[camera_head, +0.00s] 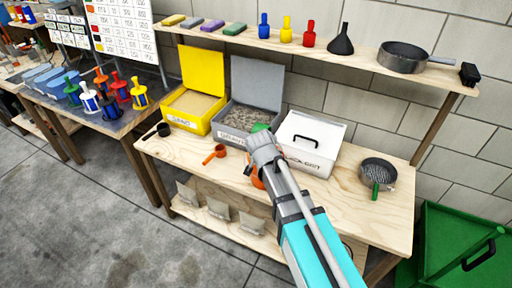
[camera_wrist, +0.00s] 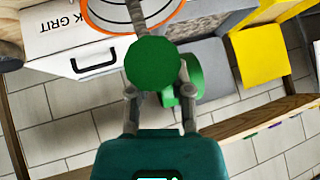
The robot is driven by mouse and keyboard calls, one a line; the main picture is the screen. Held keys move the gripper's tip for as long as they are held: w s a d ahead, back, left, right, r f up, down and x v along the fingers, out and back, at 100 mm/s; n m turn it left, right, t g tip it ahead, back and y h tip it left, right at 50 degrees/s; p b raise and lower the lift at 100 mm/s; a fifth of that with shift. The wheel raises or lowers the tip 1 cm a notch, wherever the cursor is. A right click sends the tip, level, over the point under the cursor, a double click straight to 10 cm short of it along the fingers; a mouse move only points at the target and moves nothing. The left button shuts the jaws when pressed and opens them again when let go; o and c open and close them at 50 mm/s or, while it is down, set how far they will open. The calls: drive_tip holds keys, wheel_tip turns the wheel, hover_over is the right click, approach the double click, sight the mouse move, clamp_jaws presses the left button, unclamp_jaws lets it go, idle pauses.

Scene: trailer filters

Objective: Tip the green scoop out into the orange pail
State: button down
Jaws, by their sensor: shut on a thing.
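My gripper (camera_head: 262,142) is shut on the green scoop (camera_head: 260,127), above the workbench between the grey and white boxes. In the head view my gripper hides most of the scoop. In the wrist view the green scoop (camera_wrist: 152,64) shows as a round green face between the fingers (camera_wrist: 158,86), with another curved green part to its right. I cannot see what the scoop holds. The orange pail (camera_head: 257,180) stands on the bench below my gripper, mostly hidden by my arm. In the wrist view the pail's orange rim (camera_wrist: 106,32) shows at the top, apart from the scoop.
An open yellow box (camera_head: 190,122), an open grey gravel box (camera_head: 233,135) and a closed white grit box (camera_head: 325,165) line the bench back. An orange scoop (camera_head: 214,154) and a strainer (camera_head: 378,172) lie on the bench. A shelf (camera_head: 300,45) runs above.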

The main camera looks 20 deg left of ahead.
drive_tip(key=shift+d+r+y, duration=0.1)
drive_tip(key=shift+d+y, duration=0.1)
drive_tip(key=shift+y, duration=0.4)
idle(1.3)
drive_tip(key=shift+a+r+h+p, duration=0.15)
drive_tip(key=shift+r+h+p, duration=0.15)
drive_tip(key=shift+h+p, duration=0.15)
drive_tip(key=shift+r+n+h+p, duration=0.25)
drive_tip(key=shift+n+h+p, duration=0.35)
drive_tip(key=shift+h, duration=0.55)
drive_tip(key=h, duration=0.2)
drive_tip(key=n+h, duration=0.1)
drive_tip(key=h, duration=0.1)
drive_tip(key=shift+r+n+h, duration=0.3)
drive_tip(key=shift+r, duration=0.05)
drive_tip(key=n+h+b, duration=0.1)
drive_tip(key=h, duration=0.1)
drive_tip(key=n+h+b, duration=0.1)
drive_tip(key=h, duration=0.1)
drive_tip(key=shift+r+h+b, duration=0.3)
drive_tip(key=shift+r+h, duration=0.1)
drive_tip(key=n+h+b, duration=0.1)
drive_tip(key=h+b, duration=0.1)
drive_tip(key=r+n+h+b, duration=0.1)
drive_tip(key=shift+h+b, duration=0.35)
drive_tip(key=shift+h, duration=0.05)
drive_tip(key=shift+r+t, duration=0.2)
drive_tip(key=shift+t, duration=0.1)
